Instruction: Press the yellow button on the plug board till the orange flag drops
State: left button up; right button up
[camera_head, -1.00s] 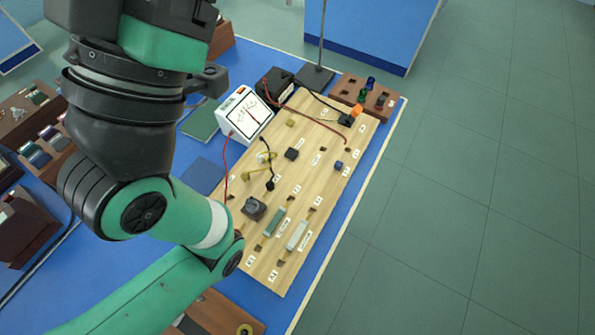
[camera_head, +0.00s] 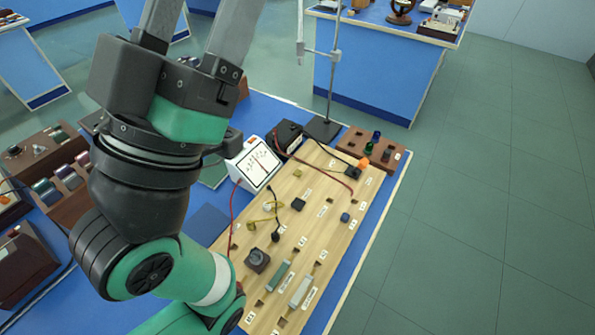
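The wooden plug board (camera_head: 335,215) lies on the blue bench. A small yellow piece (camera_head: 307,193) sits on its upper part, and a yellow lever-like part (camera_head: 262,212) lies farther left; I cannot tell for sure which is the yellow button. The orange flag (camera_head: 363,163) stands up at a black block (camera_head: 354,174) near the board's far end. My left gripper (camera_head: 203,18) is at the upper left, its two grey fingers apart with nothing seen between them; their tips run out of the picture. It appears left of the board. My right gripper is not in view.
A white meter (camera_head: 253,164) and a black box (camera_head: 285,136) stand at the board's far left, with red and black leads. A stand (camera_head: 325,128) with a tall rod rises behind. A wooden block with coloured plugs (camera_head: 374,148) is at the far right.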

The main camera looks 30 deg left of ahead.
pick_arm(q)
grip_shut()
dwell(1.5)
